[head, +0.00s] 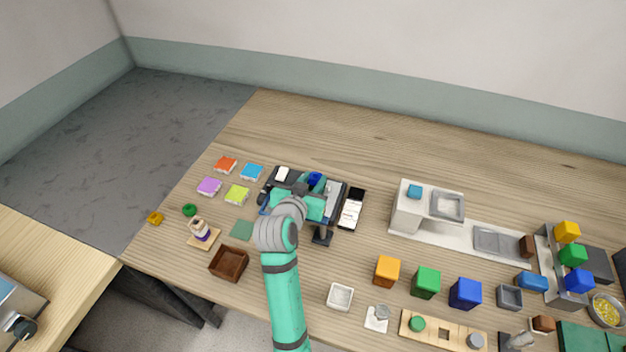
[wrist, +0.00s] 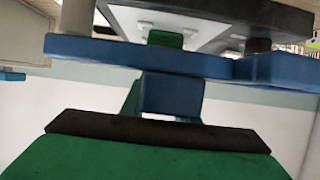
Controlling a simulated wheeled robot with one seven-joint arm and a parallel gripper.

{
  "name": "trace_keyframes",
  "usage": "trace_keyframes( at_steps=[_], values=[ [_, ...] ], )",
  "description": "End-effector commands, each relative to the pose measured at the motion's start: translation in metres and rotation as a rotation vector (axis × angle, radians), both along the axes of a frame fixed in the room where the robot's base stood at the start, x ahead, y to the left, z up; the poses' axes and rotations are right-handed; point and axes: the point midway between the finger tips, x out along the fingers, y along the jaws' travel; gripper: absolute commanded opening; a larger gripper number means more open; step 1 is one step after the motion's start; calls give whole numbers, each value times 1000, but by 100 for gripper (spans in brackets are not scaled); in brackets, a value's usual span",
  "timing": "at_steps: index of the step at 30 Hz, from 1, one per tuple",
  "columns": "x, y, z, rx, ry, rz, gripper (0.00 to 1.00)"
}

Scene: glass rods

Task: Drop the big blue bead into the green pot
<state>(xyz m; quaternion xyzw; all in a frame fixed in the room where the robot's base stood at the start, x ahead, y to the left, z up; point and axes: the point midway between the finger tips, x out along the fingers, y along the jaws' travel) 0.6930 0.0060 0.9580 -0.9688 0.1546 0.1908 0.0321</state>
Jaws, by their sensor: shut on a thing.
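My teal gripper (head: 316,184) is over the dark tray-like stand left of the table's middle. It is shut on a small blue thing (head: 315,178), which looks like the big blue bead; my arm partly hides it. In the wrist view a blue piece (wrist: 172,95) shows at the middle, between green parts. No clear green pot shows. A green cube-shaped thing (head: 426,282) stands right of the middle, between an orange and a blue one; I cannot tell whether it is hollow. A small green ring-like thing (head: 190,210) lies at the left.
The dark stand (head: 268,196) is under my gripper, with a black-and-white case (head: 351,209) right beside it. A brown open box (head: 228,264) and a white dish (head: 340,297) stand nearer the front. A pale raised unit (head: 408,215) is to the right. The table's back is clear.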

Motion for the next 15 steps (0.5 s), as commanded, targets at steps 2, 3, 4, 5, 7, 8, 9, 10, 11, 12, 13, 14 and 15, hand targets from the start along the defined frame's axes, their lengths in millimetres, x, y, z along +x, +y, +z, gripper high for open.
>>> trace_keyframes(
  at_steps=[2, 3, 4, 5, 7, 8, 9, 10, 11, 12, 13, 14, 15],
  values=[
    [0, 0, -2, 0, 5, -1, 39],
    [0, 0, -3, 1, 6, -1, 48],
    [0, 0, -3, 1, 6, -1, 48],
    [0, 0, -3, 1, 6, -1, 48],
    [0, 0, -3, 0, 7, 0, 48],
    [-1, 0, -3, 0, 7, 0, 48],
    [-1, 0, -3, 0, 8, 0, 48],
    [-2, 1, -3, 0, 7, 0, 48],
    [-4, 2, -2, 0, 7, 1, 48],
    [-7, 3, 0, 0, 8, 1, 48],
    [-10, 4, 1, 0, 6, 1, 48],
    [-13, 5, 3, 0, 6, 1, 48],
    [-19, 7, 5, -1, 5, 2, 49]
  ],
)
